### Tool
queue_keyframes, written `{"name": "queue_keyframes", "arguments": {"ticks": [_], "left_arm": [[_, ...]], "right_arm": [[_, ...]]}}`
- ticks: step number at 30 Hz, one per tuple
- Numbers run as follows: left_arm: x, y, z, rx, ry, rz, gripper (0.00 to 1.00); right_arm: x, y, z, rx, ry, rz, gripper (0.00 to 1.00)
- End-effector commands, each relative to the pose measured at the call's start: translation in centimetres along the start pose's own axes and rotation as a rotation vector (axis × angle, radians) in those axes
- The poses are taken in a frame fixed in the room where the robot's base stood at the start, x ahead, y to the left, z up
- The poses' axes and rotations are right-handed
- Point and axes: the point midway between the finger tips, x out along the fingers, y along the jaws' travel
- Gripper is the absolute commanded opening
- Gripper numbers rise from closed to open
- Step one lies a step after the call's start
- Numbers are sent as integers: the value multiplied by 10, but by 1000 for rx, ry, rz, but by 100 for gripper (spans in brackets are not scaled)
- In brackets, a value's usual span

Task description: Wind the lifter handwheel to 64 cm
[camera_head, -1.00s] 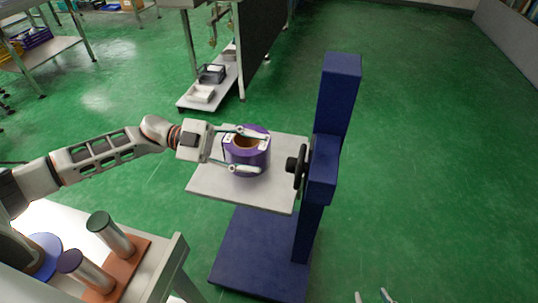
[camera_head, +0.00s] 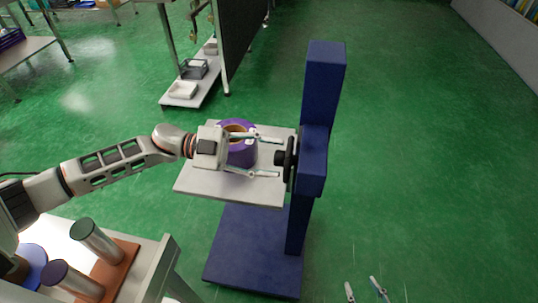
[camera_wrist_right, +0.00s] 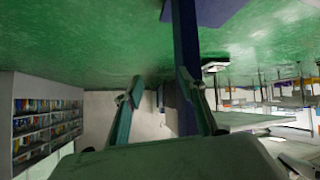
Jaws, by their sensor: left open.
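The blue lifter (camera_head: 323,105) stands on the floor with a pale platform (camera_head: 200,184) on its left side. Its black handwheel (camera_head: 291,160) faces left from the column, with a knob at the platform's right edge. A purple roll (camera_head: 246,157) sits on the platform. My left gripper (camera_head: 276,156) is open, its fingers reaching right, past the roll, with the tips just short of the handwheel knob. Whether they touch it I cannot tell. My right gripper (camera_head: 364,287) shows only its fingertips at the bottom edge; in the right wrist view (camera_wrist_right: 160,90) its fingers are apart and empty.
A bench (camera_head: 150,262) at the lower left holds a brown stand (camera_head: 118,262) with capped cylinders. A dark panel frame with a low shelf (camera_head: 190,98) stands behind. The green floor right of the lifter is clear. No height reading is legible.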

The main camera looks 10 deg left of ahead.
Motion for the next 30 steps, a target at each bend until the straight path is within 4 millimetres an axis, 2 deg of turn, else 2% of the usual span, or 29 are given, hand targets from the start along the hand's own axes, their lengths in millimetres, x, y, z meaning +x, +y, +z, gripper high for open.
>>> {"name": "queue_keyframes", "arguments": {"ticks": [4, 8, 9, 20, 30], "left_arm": [[0, 0, 0, 0, 0, 0, 42], [0, 0, 0, 0, 0, 0, 9], [0, 0, 0, 0, 0, 0, 4], [0, -2, -2, -42, 0, -1, 4], [0, -4, -4, -259, -1, -1, 4]], "right_arm": [[2, 1, -2, 0, 4, 2, 40], [3, 3, -4, 1, 8, 6, 40], [3, 4, -5, 1, 9, 7, 40], [1, 8, -14, 2, 18, 12, 40], [-16, -2, -22, 28, 7, -9, 40]]}}
